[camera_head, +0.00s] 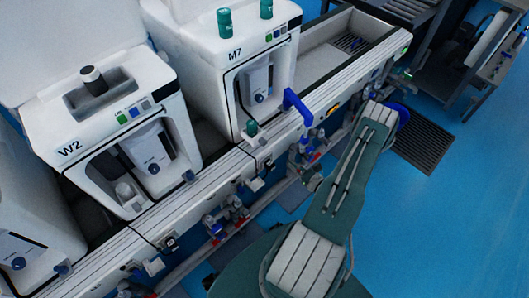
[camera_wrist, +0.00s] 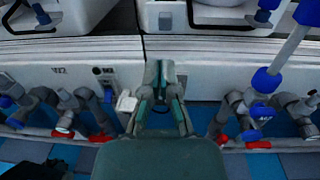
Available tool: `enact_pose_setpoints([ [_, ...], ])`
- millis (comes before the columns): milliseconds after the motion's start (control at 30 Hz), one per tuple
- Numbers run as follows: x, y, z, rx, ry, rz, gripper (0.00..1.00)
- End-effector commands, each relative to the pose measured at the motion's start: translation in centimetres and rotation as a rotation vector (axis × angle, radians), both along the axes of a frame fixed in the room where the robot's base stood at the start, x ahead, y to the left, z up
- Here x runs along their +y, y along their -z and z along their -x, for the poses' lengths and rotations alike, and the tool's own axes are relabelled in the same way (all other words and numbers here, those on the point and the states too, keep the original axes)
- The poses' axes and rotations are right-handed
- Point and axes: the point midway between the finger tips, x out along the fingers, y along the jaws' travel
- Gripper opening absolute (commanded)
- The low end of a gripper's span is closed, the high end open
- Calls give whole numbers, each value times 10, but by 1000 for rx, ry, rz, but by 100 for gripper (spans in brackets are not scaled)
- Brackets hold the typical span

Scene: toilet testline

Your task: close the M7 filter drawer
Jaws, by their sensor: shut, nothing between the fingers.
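The white M7 machine (camera_head: 235,60) stands on the bench in the head view, with its label on the upper front. Its dark-edged front opening holds a white unit (camera_head: 257,82) with a dark blue knob. I cannot make out which part is the filter drawer, or whether it is out or in. In the wrist view, my gripper (camera_wrist: 161,77) is shut and empty, in front of the white bench panel (camera_wrist: 207,70), just right of a panel seam. I cannot tell whether it touches the panel.
The W2 machine (camera_head: 110,130) stands left of M7. Grey pipes and valves with red and blue parts (camera_wrist: 262,110) run below the panel. A small white box (camera_wrist: 126,102) juts out left of my gripper. Blue floor is open at right.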

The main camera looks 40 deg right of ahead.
Motion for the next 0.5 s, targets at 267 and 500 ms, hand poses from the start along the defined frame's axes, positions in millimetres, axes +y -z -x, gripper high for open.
enact_pose_setpoints([
  [267, -2, 14, 0, 4, 55, -23, 0],
  [500, 3, 13, -39, 3, 51, -21, 0],
])
